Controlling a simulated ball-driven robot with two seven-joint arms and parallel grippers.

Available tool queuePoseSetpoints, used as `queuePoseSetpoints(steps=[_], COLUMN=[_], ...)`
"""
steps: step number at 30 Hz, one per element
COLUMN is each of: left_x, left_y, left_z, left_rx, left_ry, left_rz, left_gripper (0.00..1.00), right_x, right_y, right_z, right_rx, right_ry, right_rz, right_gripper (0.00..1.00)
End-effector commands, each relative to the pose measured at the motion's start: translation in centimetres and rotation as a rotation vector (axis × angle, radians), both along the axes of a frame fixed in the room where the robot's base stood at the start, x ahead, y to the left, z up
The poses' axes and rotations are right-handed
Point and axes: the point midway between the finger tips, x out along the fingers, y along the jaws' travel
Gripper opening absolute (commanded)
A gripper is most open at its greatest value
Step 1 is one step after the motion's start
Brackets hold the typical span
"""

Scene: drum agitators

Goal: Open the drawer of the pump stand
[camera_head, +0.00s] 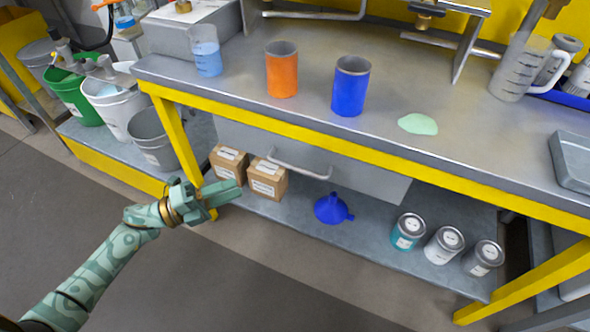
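The pump stand is a grey-topped bench (215,98) with a yellow frame, running across the view. Its drawer (365,182) has a wide grey front under the yellow front rail, and looks closed. A pale bar handle (300,169) is fixed across the drawer front. My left gripper (238,191) is to the left of the handle and a little lower in the picture, apart from it, pointing right. Its fingers lie close together in this view, so whether they are open is unclear. Nothing shows between them. My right gripper is out of view.
Two cardboard boxes (266,181), a blue funnel (328,209) and several cans (408,231) stand on the lower shelf. An orange cup (282,75) and a blue cup (350,92) stand on the bench top. Buckets (152,142) are at left. The floor in front is clear.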

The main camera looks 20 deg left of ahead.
Motion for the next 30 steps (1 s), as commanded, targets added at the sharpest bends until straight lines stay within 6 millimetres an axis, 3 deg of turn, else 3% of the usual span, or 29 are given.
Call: queuePoseSetpoints(steps=[12,18,30], left_x=[6.7,9.1,10.1], left_y=[-7.3,-9.9,-11.0], left_z=[1.1,1.6,2.0], left_rx=[-0.006,-0.006,-0.004], left_ry=[0.000,0.003,0.004], left_rz=[0.003,0.003,0.004], left_gripper=[0.32,0.32,0.32], right_x=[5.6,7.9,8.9], right_y=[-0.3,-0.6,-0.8], right_z=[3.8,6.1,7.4], right_rx=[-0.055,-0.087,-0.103], right_ry=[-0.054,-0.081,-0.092], right_rz=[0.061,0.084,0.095], right_gripper=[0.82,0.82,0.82])
